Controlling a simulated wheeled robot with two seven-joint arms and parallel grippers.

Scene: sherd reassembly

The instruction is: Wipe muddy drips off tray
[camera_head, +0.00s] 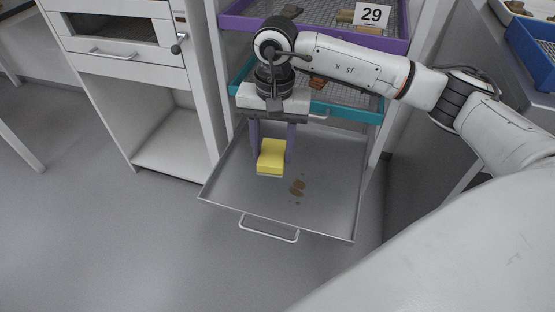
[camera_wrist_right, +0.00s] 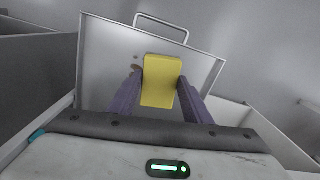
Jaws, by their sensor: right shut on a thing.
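A grey metal tray (camera_head: 233,190) with a low rim and a front handle is pulled out low from the rack; it also shows in the right wrist view (camera_wrist_right: 110,50). Brown muddy drips (camera_head: 297,188) lie on the tray right of its middle. In the right wrist view, part of the drips (camera_wrist_right: 136,67) shows beside the sponge. My right gripper (camera_head: 272,158) has purple fingers shut on a yellow sponge (camera_head: 270,158), over the tray, left of the drips. The sponge also shows between the fingers in the right wrist view (camera_wrist_right: 161,82). Whether it touches the tray is unclear. My left gripper is not in view.
Above the tray are a teal-edged mesh tray (camera_head: 345,113) and a purple-edged one (camera_head: 405,45) with sherds and a "29" card (camera_head: 371,14). A white cabinet (camera_head: 125,70) stands at left. A blue crate (camera_head: 530,50) sits at upper right. Floor in front is clear.

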